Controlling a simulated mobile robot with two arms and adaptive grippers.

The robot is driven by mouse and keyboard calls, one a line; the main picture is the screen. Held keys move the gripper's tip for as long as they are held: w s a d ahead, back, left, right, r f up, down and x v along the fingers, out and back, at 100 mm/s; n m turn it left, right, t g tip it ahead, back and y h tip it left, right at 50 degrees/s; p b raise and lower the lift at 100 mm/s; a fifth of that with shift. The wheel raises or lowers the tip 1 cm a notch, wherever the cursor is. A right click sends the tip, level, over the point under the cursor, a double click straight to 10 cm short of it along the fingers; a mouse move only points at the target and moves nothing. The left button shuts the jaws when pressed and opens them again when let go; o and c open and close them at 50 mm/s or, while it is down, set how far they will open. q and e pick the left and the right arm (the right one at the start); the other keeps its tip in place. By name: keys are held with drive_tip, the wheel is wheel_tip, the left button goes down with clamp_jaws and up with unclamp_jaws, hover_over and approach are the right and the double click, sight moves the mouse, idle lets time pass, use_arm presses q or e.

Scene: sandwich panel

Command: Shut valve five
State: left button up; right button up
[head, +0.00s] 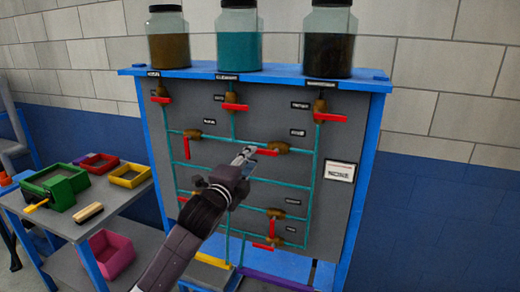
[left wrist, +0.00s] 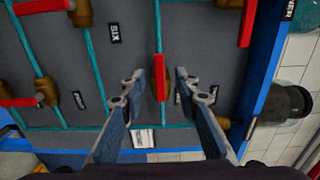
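A grey panel (head: 215,210) in a blue frame carries teal pipes and several brass valves with red handles. My left gripper (head: 247,154) reaches the middle of the panel, at the left end of the red handle of the middle-right valve (head: 278,148). This handle lies along its horizontal pipe. In the left wrist view my left gripper (left wrist: 160,78) is open, with a red handle (left wrist: 160,65) between its fingers and gaps on both sides. A label beside that handle is partly hidden by a finger. Another label reads SIX (left wrist: 115,33). The small labels in the head view are unreadable. My right gripper is not in view.
Three jars, brown (head: 168,38), teal (head: 239,38) and dark (head: 328,40), stand on top of the panel. Other red handles (head: 187,148) stick out near the gripper. A table (head: 92,222) at left holds trays and a green item (head: 55,186).

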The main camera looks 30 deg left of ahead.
sight(257, 152)
use_arm(q)
drive_tip(key=p+x, duration=0.2)
drive_tip(key=x, duration=0.4)
drive_tip(key=shift+w, duration=0.3)
drive_tip(key=shift+f, duration=0.1)
drive_tip(key=shift+c, duration=0.3)
clamp_jaws()
